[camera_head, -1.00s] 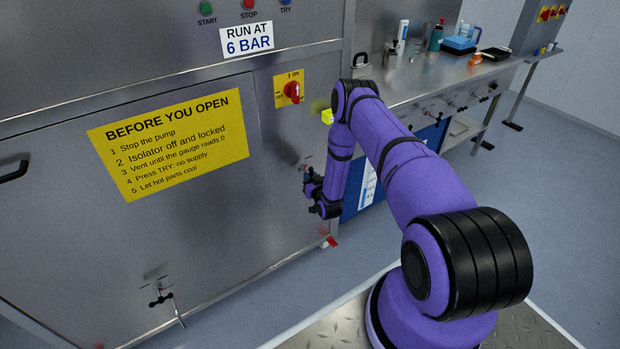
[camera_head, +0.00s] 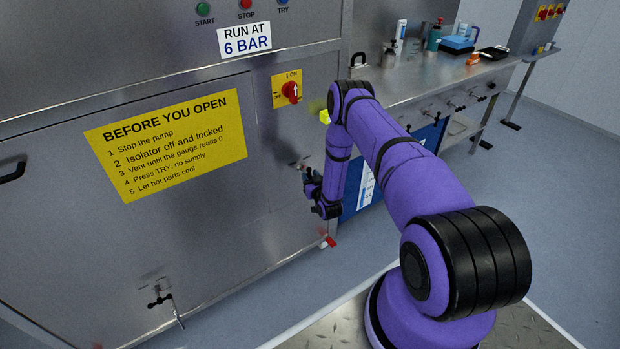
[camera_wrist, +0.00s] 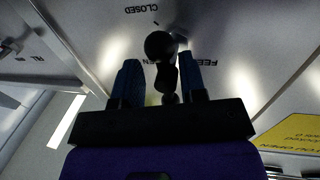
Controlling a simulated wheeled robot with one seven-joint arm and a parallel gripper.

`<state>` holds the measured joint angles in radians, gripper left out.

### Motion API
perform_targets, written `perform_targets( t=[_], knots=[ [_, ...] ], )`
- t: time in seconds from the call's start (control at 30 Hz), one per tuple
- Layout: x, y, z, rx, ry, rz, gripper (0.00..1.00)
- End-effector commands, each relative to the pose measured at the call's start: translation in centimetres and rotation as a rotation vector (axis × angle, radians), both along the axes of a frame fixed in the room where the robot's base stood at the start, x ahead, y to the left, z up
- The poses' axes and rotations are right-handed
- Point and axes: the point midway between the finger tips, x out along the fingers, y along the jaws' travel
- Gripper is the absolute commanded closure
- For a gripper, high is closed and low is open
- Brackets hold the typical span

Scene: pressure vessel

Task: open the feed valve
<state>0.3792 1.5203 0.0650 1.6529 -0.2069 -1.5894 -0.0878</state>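The feed valve's black handle (camera_wrist: 160,48) shows in the wrist view on the steel panel, with upside-down CLOSED lettering above and a partly hidden FEED and OPEN label behind it. My gripper (camera_wrist: 160,78) has its two dark blue fingers apart, one on each side of the handle. A gap shows at the left finger; I cannot tell whether the right finger touches the handle. In the head view my gripper (camera_head: 308,180) is at the panel's lower right, just below the valve fitting (camera_head: 299,164), largely hiding the handle.
A red and yellow isolator switch (camera_head: 290,91) sits above the gripper. A yellow notice (camera_head: 168,143) is to the left. Another black-handled valve (camera_head: 159,298) is low on the panel. A red-handled fitting (camera_head: 328,241) is below. A steel bench (camera_head: 425,78) stands to the right.

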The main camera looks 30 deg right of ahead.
Motion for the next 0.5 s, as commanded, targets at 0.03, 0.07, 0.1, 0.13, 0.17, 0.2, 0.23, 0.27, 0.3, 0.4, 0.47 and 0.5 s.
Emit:
perform_targets(
  t=[0.03,0.07,0.1,0.13,0.17,0.2,0.23,0.27,0.3,0.4,0.47,0.5],
  knots=[
    [0.0,0.1,0.0,0.001,-0.001,0.001,0.62],
    [0.0,0.1,0.0,0.001,-0.001,0.002,0.62],
    [0.0,0.2,0.0,0.001,-0.001,0.003,0.62],
    [0.0,0.2,0.0,0.001,-0.001,0.003,0.62],
    [0.0,0.2,0.0,0.002,-0.001,0.003,0.62],
    [-0.2,0.3,0.0,0.002,0.000,0.004,0.62],
    [-0.4,0.3,0.0,0.002,0.000,0.004,0.62],
    [-0.7,0.3,0.0,0.002,-0.001,0.004,0.62],
    [-1.1,0.4,0.0,0.002,0.000,0.004,0.62],
    [-2.7,0.7,0.0,0.002,0.002,0.004,0.62],
    [-3.8,0.8,0.0,0.002,0.002,0.004,0.62],
    [-4.6,0.9,-0.1,0.002,0.003,0.003,0.62]
  ],
)
